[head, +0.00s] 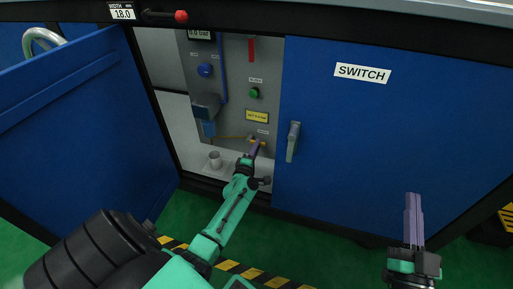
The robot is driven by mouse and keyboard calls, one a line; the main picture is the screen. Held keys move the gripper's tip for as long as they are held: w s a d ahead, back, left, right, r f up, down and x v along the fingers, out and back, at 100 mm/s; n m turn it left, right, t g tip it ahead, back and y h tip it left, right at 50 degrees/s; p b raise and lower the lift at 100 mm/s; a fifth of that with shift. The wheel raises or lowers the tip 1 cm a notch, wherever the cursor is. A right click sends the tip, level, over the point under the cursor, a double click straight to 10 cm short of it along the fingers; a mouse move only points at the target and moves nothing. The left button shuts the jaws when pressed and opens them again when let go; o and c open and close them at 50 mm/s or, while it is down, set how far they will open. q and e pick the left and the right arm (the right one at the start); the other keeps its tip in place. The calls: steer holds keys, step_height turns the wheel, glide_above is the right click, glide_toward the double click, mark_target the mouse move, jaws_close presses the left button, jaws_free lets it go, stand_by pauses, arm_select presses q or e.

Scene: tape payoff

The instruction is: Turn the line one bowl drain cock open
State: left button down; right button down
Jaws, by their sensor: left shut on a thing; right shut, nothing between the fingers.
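My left gripper (256,146) reaches through the cabinet opening to the lower part of the grey panel (236,105). Its purple fingers are shut on a small yellowish part there, at the end of a thin yellow line (232,137). This looks like the drain cock, but the fingers hide most of it, and I cannot tell how its handle is turned. My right gripper (413,200) is shut and empty, in front of the blue door marked SWITCH (363,73).
The left blue door (85,125) stands open. The panel carries a blue knob (205,70), a green button (254,92), a red handle (251,48) and a yellow label (257,116). A small metal cup (215,159) stands on the cabinet floor. A grey door handle (292,141) sticks out.

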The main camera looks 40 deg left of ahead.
arm_select(q)
steer(key=c, duration=0.8)
jaws_free()
steer(key=p+v, duration=0.4)
steer(key=v, duration=1)
steer(key=shift+s, duration=0.3)
arm_select(e)
steer(key=s+a+f+g, duration=0.1)
steer(key=s+f+g, duration=0.3)
steer(key=f, duration=0.7)
steer(key=s+f+m+g+h, duration=0.1)
steer(key=s+f+g, duration=0.4)
steer(key=s+f, duration=0.3)
step_height(320, 180, down, 3)
steer(key=shift+s+a+f+h, duration=0.15)
steer(key=shift+s+a+h, duration=0.15)
steer(key=shift+s+a, duration=0.1)
